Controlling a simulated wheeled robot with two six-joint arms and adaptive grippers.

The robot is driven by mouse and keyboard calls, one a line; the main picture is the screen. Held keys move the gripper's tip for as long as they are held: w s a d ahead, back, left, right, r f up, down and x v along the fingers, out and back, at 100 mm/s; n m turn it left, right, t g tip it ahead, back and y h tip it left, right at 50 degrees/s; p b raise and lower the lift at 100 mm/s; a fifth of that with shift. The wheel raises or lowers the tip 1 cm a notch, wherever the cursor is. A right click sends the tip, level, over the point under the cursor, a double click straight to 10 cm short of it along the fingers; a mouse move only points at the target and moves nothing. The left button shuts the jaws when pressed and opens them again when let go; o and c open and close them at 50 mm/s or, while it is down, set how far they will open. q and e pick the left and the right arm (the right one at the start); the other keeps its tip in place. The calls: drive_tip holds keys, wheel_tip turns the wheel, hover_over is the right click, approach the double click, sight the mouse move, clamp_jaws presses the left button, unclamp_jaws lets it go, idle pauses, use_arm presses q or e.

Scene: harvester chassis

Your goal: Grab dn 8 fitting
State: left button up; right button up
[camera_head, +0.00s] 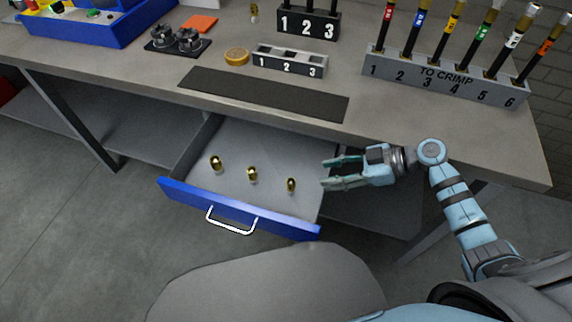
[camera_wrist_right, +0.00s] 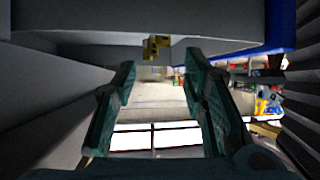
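Three brass fittings stand in the open drawer (camera_head: 245,140) in the head view: a left one (camera_head: 216,163), a middle one (camera_head: 252,174) and a right one (camera_head: 291,185). I cannot tell from any marking which is dn 8. My right gripper (camera_head: 323,173) is open and empty at the drawer's right side, its fingers pointing left toward the right fitting, with a gap between. In the right wrist view a brass fitting (camera_wrist_right: 156,47) shows beyond and between the open fingertips (camera_wrist_right: 160,65); this picture looks upside down. My left gripper is not in view.
The drawer's blue front (camera_head: 240,208) with a white handle (camera_head: 231,220) faces me. The workbench (camera_head: 130,65) overhangs behind it, with a dark mat (camera_head: 262,95), a numbered block (camera_head: 289,62) and the TO CRIMP rack (camera_head: 440,78) on top.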

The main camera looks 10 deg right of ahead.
sight(287, 183)
drive_tip(key=b+x, duration=0.1)
drive_tip(key=x, duration=0.3)
drive_tip(key=b+x, duration=0.1)
drive_tip(key=x, duration=0.2)
drive_tip(key=b+x, duration=0.1)
drive_tip(key=x, duration=0.3)
drive_tip(key=shift+s+a+f, duration=0.15)
drive_tip(key=shift+s+a, duration=0.05)
drive_tip(key=shift+a, duration=0.2)
clamp_jaws()
